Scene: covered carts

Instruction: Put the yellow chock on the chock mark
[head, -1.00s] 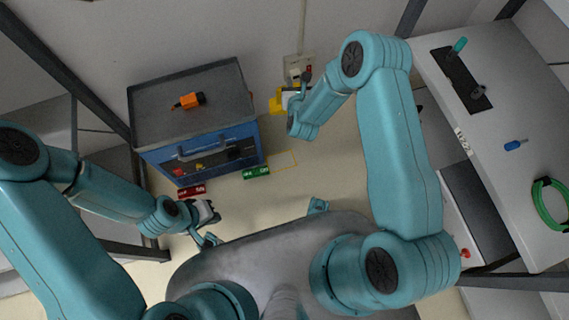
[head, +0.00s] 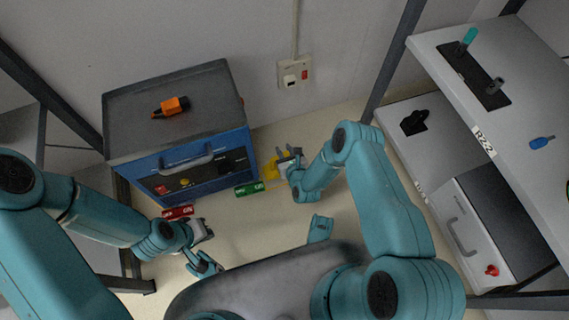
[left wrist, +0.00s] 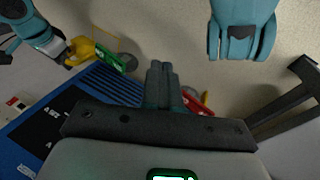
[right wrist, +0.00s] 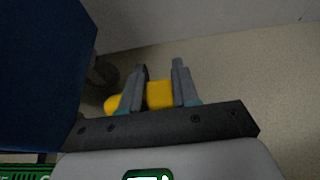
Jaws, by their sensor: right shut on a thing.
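I cannot tell whether the chock touches the floor.
The blue cart (head: 130,135) has a grey top with an orange tool (head: 171,107) on it. A wall socket (head: 294,74) is behind. A grey shelf unit (head: 520,110) and a post stand right. Floor right of my right gripper is clear.

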